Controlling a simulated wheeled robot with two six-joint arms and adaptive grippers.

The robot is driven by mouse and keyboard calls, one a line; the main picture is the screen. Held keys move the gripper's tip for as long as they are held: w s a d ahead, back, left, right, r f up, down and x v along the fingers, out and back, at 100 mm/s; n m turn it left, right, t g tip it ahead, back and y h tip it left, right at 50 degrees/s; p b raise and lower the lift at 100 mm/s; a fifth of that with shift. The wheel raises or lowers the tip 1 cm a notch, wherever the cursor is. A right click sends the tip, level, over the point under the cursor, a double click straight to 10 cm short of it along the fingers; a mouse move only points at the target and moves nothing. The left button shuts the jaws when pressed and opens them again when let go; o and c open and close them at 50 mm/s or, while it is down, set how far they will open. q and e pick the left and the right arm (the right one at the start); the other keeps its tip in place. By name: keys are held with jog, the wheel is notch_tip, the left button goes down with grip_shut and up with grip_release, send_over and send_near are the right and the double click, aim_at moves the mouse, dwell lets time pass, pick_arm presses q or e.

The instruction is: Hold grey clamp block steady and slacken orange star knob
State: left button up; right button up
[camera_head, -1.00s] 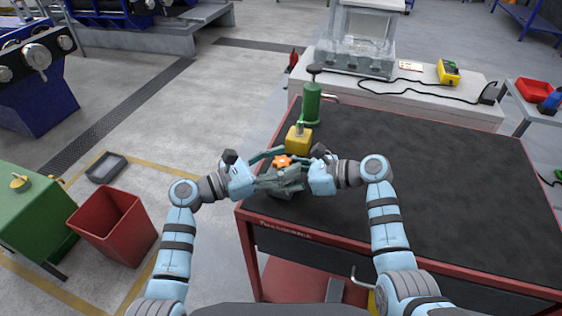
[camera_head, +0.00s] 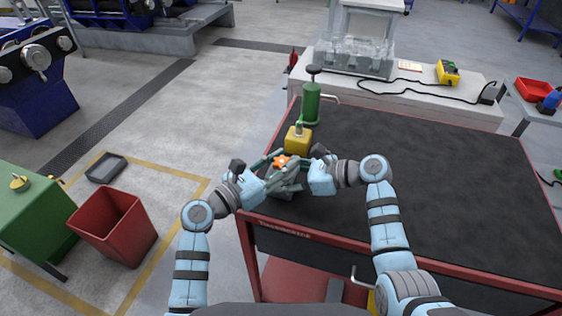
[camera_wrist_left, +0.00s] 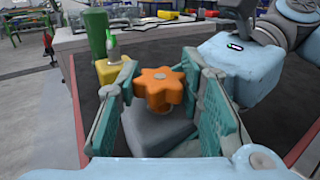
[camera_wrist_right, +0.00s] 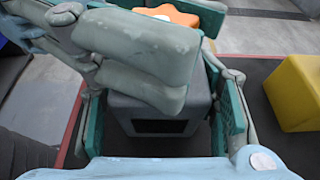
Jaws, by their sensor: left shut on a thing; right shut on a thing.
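The orange star knob (camera_head: 280,161) sits on top of the grey clamp block (camera_head: 283,189) at the near left corner of the table. In the left wrist view the knob (camera_wrist_left: 160,88) stands between the teal pads of my left gripper (camera_wrist_left: 158,84), which is shut on it. In the right wrist view the block (camera_wrist_right: 158,116) lies between the pads of my right gripper (camera_wrist_right: 166,100), which is shut on it. The left gripper's fingers cross above the block there and cover part of the knob (camera_wrist_right: 166,14). In the head view both grippers partly hide the block.
A yellow block (camera_head: 298,139) and a green cylinder (camera_head: 311,103) stand just behind the clamp block. The dark table top (camera_head: 440,165) is clear to the right. A red bin (camera_head: 113,228) stands on the floor at the left.

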pick_arm(q)
jog(key=o, duration=1.2)
jog(key=shift+w, duration=0.1)
jog(key=shift+a, duration=0.15)
jog(key=v, duration=1.2)
